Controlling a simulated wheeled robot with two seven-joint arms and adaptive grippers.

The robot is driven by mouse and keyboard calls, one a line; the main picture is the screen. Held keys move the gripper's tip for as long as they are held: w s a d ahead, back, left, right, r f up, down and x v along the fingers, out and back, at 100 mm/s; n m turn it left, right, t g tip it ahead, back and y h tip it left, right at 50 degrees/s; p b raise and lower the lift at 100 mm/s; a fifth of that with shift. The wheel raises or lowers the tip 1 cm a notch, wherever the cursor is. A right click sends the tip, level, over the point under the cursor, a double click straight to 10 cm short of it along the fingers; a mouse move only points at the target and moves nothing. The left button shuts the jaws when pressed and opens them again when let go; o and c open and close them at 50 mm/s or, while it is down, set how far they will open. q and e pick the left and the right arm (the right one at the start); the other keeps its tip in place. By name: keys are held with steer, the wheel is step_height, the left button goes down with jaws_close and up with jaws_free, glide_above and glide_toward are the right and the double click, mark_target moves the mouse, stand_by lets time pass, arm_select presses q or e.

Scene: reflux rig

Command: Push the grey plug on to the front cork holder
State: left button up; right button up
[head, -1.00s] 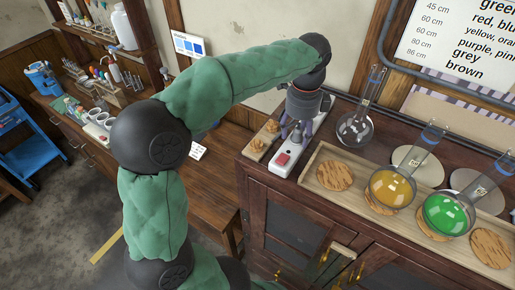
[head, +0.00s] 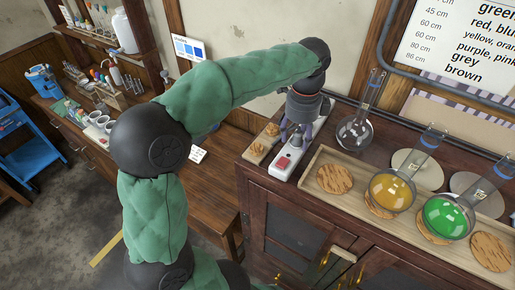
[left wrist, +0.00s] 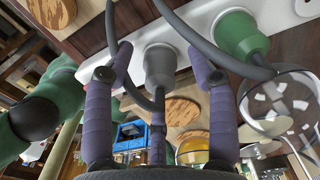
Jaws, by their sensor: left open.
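The grey plug (left wrist: 160,66) sits in the white power strip (left wrist: 190,45) in the left wrist view, its grey cable curving across the picture. My left gripper (head: 297,135) is over the strip in the head view, pointing down. Its purple fingers are spread around the grey plug, apart from each other; whether any touches the plug I cannot tell. A green plug (left wrist: 240,34) sits in the strip beside it. The cork holders stand on a small wooden board left of the strip, the front one (head: 256,148) nearer me and the rear one (head: 272,129) behind. My right gripper is out of view.
The strip's red switch (head: 282,163) faces up at its near end. A clear flask (head: 354,132) stands close right of my gripper. A wooden tray (head: 318,160) with cork mats holds a yellow flask (head: 390,190) and a green flask (head: 447,216). The wall is behind.

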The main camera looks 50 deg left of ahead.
mark_target(298, 133)
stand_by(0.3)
arm_select(q)
jaws_close()
steer(key=shift+r, duration=0.15)
steer(key=shift+r+p, duration=2.7)
steer(key=shift+r, duration=0.15)
